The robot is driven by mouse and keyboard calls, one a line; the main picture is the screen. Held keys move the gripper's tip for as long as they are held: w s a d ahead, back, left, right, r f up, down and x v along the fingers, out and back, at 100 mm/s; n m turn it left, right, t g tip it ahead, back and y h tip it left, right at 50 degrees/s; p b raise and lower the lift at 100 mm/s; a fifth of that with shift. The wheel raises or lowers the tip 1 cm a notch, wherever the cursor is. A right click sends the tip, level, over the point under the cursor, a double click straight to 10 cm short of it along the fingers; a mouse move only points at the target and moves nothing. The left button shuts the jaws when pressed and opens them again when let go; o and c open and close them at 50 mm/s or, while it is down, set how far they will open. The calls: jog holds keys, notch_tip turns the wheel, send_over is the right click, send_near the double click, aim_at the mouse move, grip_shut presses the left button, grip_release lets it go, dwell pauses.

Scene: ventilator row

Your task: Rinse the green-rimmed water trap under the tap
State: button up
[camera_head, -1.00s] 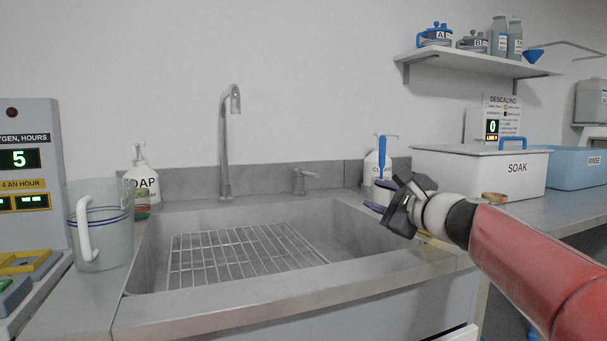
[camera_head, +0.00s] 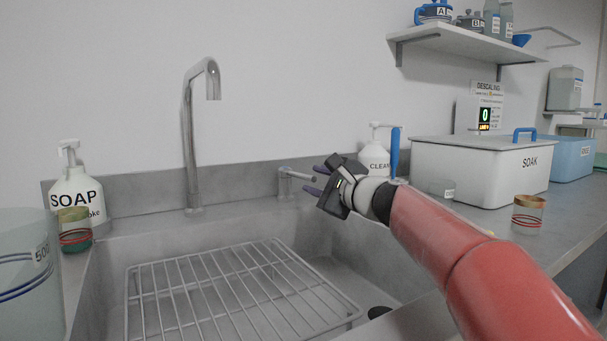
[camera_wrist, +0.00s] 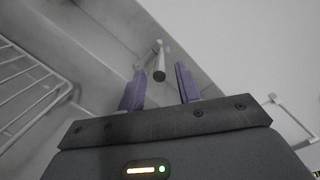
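My gripper (camera_head: 312,181) is open and empty over the back right of the sink. Its purple fingers (camera_wrist: 160,88) stand apart in the wrist view. The tap lever (camera_head: 288,180) is just ahead of the fingertips; its round end (camera_wrist: 159,75) shows between them, and I cannot tell if they touch. The tap spout (camera_head: 199,130) rises behind the sink, with no water seen flowing. A small clear cup (camera_head: 74,230) with an olive rim, red bands and a green lower part stands by the soap bottle. I cannot tell for sure whether it is the green-rimmed water trap.
A wire rack (camera_head: 230,290) lies in the sink. A large jug (camera_head: 25,275) stands at left near the soap bottle (camera_head: 77,190). A white cleaner bottle (camera_head: 374,158), the SOAK box (camera_head: 475,172) and an orange-rimmed cup (camera_head: 528,215) are on the right. A shelf (camera_head: 460,42) hangs above.

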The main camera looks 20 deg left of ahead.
aim_at(292, 173)
jog(key=shift+p+x, duration=0.5)
jog(key=shift+x, duration=1.6)
grip_shut()
